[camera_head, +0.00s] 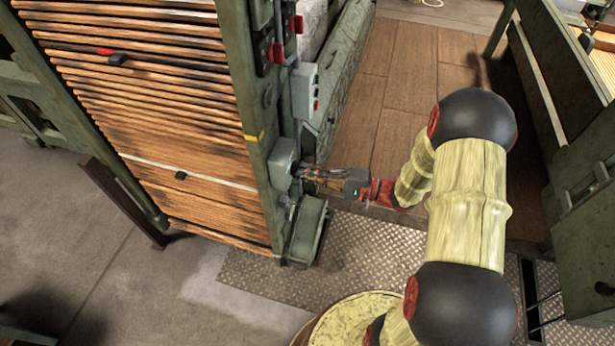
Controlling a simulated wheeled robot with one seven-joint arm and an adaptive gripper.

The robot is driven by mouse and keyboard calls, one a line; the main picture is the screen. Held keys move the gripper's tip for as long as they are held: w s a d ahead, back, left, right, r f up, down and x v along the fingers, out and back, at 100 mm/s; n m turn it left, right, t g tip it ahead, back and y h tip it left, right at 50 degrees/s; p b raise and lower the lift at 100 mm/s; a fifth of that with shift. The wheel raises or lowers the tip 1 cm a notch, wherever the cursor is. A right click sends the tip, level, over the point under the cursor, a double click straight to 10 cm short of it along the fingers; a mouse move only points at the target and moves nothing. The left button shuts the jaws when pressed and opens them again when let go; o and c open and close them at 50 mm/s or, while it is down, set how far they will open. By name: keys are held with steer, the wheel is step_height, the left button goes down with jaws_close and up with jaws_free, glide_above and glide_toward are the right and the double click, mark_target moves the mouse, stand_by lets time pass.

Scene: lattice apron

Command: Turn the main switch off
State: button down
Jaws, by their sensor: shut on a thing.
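A grey-green switch box (284,163), which I take to be the main switch, is mounted on the side of the green machine post. My gripper (304,174) reaches in from the right, level with the box, with its fingertips at the box's right side. The jaws are shut on the switch's handle, which the fingers mostly hide. The handle's exact angle cannot be made out.
A green frame (575,130) stands right. Tread plate floor (360,262) lies below.

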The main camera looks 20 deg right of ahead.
steer(key=shift+f+n+b, duration=0.2)
steer(key=shift+n+b, duration=0.6)
steer(key=shift+n, duration=0.2)
steer(key=c, duration=1.9)
jaws_free()
steer(key=v, duration=1.2)
